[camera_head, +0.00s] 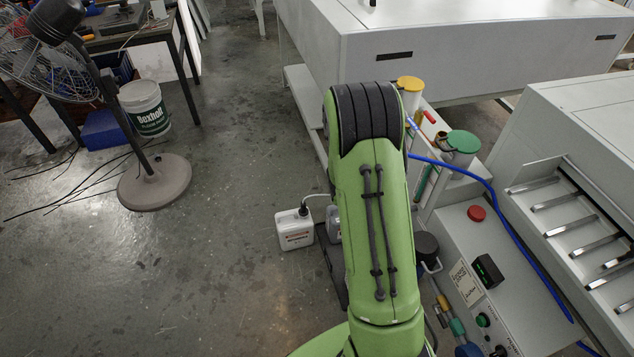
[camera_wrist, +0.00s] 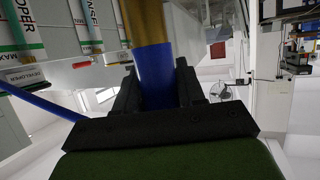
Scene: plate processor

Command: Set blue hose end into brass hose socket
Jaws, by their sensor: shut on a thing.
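In the wrist view my gripper (camera_wrist: 157,78) is shut on the blue hose end (camera_wrist: 154,68), a thick blue cylinder between the two dark fingers. A brass-coloured tube (camera_wrist: 142,22), apparently the brass hose socket, is in line with the hose end's far face. The two look touching or overlapping; I cannot tell whether the end is seated inside. In the head view my green arm hides the gripper, the hose end and the socket. The blue hose (camera_head: 489,187) runs from behind the arm to the right across the machine.
A tank with a yellow cap (camera_head: 410,84) and one with a green cap (camera_head: 463,142) stand just right of my arm. A control panel with a red button (camera_head: 477,213) is at the lower right.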

